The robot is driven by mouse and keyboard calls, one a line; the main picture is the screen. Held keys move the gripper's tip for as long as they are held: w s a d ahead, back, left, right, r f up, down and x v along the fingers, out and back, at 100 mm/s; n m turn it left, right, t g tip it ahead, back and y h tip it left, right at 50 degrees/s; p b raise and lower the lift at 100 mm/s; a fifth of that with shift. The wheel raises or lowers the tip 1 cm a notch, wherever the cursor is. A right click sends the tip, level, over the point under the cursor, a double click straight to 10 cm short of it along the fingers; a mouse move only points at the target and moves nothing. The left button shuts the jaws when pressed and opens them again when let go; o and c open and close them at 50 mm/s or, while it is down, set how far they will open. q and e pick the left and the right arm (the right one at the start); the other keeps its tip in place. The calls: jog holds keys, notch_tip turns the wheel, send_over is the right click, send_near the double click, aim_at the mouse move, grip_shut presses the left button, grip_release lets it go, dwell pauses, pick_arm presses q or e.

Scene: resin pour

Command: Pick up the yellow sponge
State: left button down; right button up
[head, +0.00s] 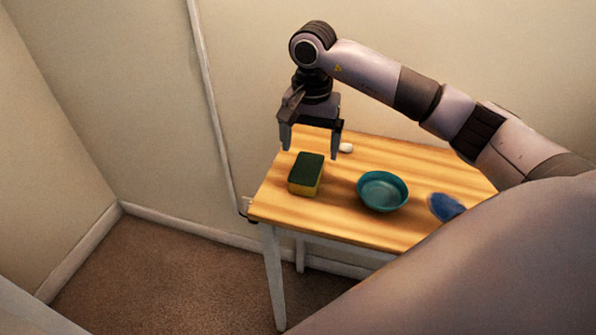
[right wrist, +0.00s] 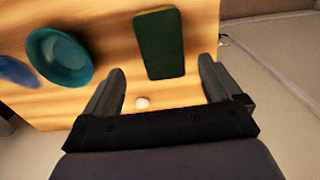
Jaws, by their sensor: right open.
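The yellow sponge (head: 304,180) has a dark green top and lies near the left end of the wooden table. In the right wrist view its green face (right wrist: 161,43) shows ahead of the jaws, nearer the right finger. My right gripper (head: 311,150) is open and empty, pointing down above the table just behind the sponge, apart from it. Its two fingers also show in the right wrist view (right wrist: 160,88). My left gripper is not in view.
On the wooden table (head: 335,219), a teal bowl (head: 382,191) stands right of the sponge. A blue object (head: 445,207) lies farther right, partly hidden by my arm. A small white object (head: 346,148) lies near the back edge. A wall stands close behind the table.

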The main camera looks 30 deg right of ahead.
aim_at(309, 163)
jog(key=f, duration=0.6)
jog(key=shift+w+d+f, duration=0.1)
jog(key=shift+w+f, duration=0.2)
jog(key=c, duration=1)
